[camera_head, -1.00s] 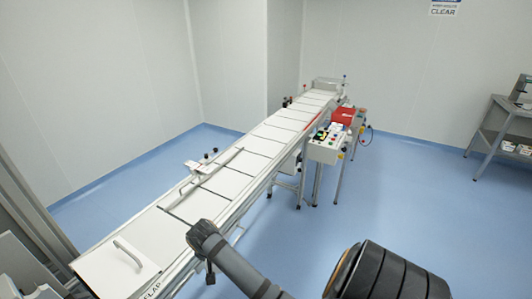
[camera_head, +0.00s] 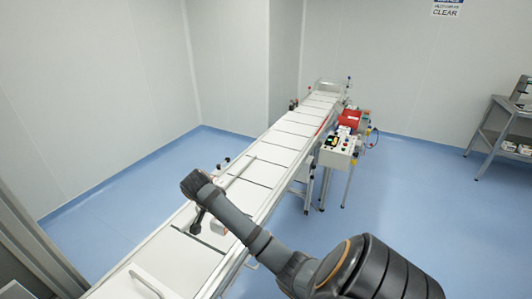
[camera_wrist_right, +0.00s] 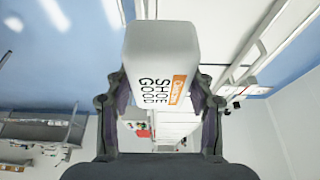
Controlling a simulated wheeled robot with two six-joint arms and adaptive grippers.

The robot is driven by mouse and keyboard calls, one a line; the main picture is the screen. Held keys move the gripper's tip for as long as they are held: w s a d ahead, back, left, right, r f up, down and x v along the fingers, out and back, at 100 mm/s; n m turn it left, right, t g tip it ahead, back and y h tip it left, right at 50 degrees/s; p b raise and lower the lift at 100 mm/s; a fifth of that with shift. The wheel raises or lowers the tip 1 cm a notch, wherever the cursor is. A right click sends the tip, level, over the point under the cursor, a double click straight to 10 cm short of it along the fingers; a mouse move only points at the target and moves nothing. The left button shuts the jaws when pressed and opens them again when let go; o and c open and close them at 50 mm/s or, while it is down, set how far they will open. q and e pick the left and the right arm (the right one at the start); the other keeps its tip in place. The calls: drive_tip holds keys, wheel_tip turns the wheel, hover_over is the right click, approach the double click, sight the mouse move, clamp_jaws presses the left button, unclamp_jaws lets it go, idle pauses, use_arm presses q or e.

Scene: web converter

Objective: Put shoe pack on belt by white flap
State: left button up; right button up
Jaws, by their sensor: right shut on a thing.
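The shoe pack (camera_wrist_right: 165,65) is a white block with an orange label and black "SHOE GOOD" lettering, seen in the right wrist view. My right gripper (camera_wrist_right: 160,90) is shut on it, one finger on each side. In the head view my right arm reaches over the conveyor belt (camera_head: 270,153) from the lower right, its wrist bent down above the near part. The pack is mostly hidden behind the arm there. A white flap (camera_head: 128,284) with a bar handle is at the belt's near end, lower left, partly cut off. My left gripper is not in view.
A control box (camera_head: 338,152) with buttons and a red unit (camera_head: 350,118) stand on the belt's right side. A grey shelf table (camera_head: 500,125) stands far right. The belt's far part is clear.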

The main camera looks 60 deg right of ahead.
drive_tip(key=shift+s+a+r, duration=0.1)
drive_tip(key=shift+s+r, duration=0.05)
drive_tip(key=shift+s, duration=0.25)
drive_tip(key=shift+w+a+f+b, duration=0.3)
drive_tip(key=shift+a+f, duration=0.15)
drive_tip(key=shift+a, duration=0.1)
drive_tip(key=w+a+f+b, duration=0.3)
drive_tip(key=a+f+b, duration=0.1)
drive_tip(key=a, duration=0.3)
drive_tip(key=p, duration=0.2)
hover_over(197, 264)
drive_tip(key=f, duration=0.4)
drive_tip(key=shift+s+a, duration=0.15)
drive_tip(key=shift+a, duration=0.25)
drive_tip(key=shift+a+f, duration=0.1)
drive_tip(key=shift+f, duration=0.25)
drive_tip(key=f+p, duration=0.2)
drive_tip(key=f, duration=0.1)
drive_tip(key=shift+a, duration=0.3)
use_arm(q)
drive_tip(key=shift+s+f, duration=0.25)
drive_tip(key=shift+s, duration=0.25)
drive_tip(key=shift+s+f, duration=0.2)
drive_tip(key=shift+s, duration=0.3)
use_arm(e)
drive_tip(key=shift+d+f, duration=0.1)
drive_tip(key=shift+f, duration=0.2)
drive_tip(key=shift+f, duration=0.1)
